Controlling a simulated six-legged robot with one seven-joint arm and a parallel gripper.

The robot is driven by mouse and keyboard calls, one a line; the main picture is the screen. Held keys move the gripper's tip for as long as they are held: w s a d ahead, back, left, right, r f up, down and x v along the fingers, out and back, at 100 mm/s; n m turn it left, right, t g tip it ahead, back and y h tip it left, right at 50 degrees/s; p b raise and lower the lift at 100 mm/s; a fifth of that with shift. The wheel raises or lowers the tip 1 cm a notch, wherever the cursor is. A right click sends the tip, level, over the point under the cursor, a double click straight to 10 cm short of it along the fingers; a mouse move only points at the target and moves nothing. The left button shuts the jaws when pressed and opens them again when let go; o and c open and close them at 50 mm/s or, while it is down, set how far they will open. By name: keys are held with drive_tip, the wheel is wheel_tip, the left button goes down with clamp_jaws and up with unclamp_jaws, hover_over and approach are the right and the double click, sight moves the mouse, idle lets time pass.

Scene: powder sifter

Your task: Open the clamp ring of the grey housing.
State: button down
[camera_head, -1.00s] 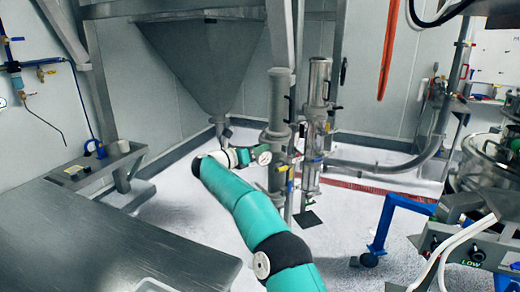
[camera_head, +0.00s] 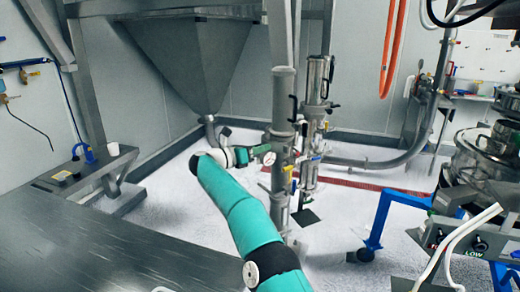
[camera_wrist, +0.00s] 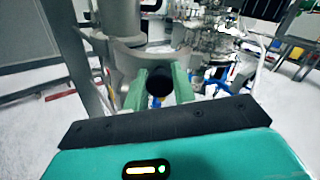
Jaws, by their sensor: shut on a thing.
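The grey housing (camera_head: 283,100) is an upright metal cylinder near the middle of the head view. It also stands at the upper left in the wrist view (camera_wrist: 118,18). A grey curved band, seemingly the clamp ring (camera_wrist: 150,57), shows beside it in the wrist view. My gripper (camera_head: 262,153) reaches the housing's left side at mid height. In the wrist view my gripper (camera_wrist: 159,90) has its two green fingers shut on a round black handle (camera_wrist: 159,78) in front of the band. The handle's far end is hidden. I cannot tell whether the ring is parted.
A second metal cylinder (camera_head: 318,80) stands close to the right of the housing. A large hopper (camera_head: 185,60) is behind left. A steel table (camera_head: 100,235) fills the lower left. A blue wheeled frame (camera_head: 380,220) and a control box (camera_head: 470,240) stand at right.

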drive_tip(key=shift+s+a+f, duration=0.1)
drive_tip(key=shift+a+f, duration=0.05)
drive_tip(key=shift+a, duration=0.05)
idle(0.5)
drive_tip(key=c, duration=1.1)
unclamp_jaws()
drive_tip(key=shift+s, duration=0.15)
drive_tip(key=shift+c, duration=0.2)
drive_tip(key=shift+w+d, duration=0.1)
drive_tip(key=shift+w, duration=0.1)
drive_tip(key=v, duration=1.3)
drive_tip(key=shift+s+a, duration=0.2)
drive_tip(key=shift+a, duration=0.1)
